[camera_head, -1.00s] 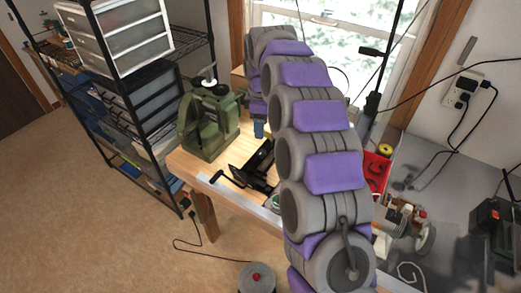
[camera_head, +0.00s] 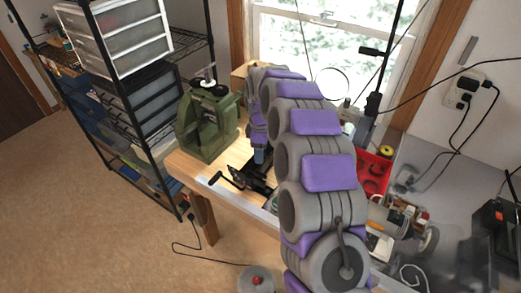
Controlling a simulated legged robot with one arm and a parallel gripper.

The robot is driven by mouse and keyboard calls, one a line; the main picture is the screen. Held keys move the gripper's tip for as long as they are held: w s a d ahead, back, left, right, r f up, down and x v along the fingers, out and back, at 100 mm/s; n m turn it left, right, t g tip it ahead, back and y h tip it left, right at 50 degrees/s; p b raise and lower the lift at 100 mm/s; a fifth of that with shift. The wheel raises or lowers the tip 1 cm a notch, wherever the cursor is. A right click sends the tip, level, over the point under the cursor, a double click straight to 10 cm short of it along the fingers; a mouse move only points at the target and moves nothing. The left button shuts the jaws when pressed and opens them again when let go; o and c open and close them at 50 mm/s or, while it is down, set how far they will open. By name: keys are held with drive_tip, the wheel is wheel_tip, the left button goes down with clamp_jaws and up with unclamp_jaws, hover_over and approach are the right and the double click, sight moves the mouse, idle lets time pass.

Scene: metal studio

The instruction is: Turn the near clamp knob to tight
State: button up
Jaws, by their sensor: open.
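A black clamp-like fixture (camera_head: 256,184) with a crank handle (camera_head: 222,179) sits at the near edge of the wooden bench (camera_head: 230,190). I cannot make out a separate near clamp knob; it is too small or hidden by my arm. My gripper (camera_head: 259,156) hangs from the far end of my grey and purple arm, pointing down just above and behind the black fixture. It is open. The fingertips are small in this view, and I cannot tell whether they touch the fixture.
A green press-like machine (camera_head: 207,125) stands on the bench left of my gripper. A black wire shelf (camera_head: 105,140) with drawers is further left. A red tray (camera_head: 374,172) and a grey machine tool (camera_head: 405,225) are right of my arm. The floor at left is clear.

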drive_tip(key=c, duration=1)
drive_tip(key=shift+c, duration=0.2)
drive_tip(key=shift+r, duration=0.1)
drive_tip(key=m+p, duration=0.3)
drive_tip(key=m, duration=0.1)
drive_tip(key=shift+m, duration=0.4)
drive_tip(key=m+p, duration=0.2)
drive_tip(key=m, duration=0.4)
drive_tip(key=m+p, duration=0.2)
drive_tip(key=m, duration=0.4)
drive_tip(key=shift+m, duration=0.3)
drive_tip(key=m, duration=0.5)
drive_tip(key=shift+p, duration=0.35)
drive_tip(key=shift+m, duration=0.4)
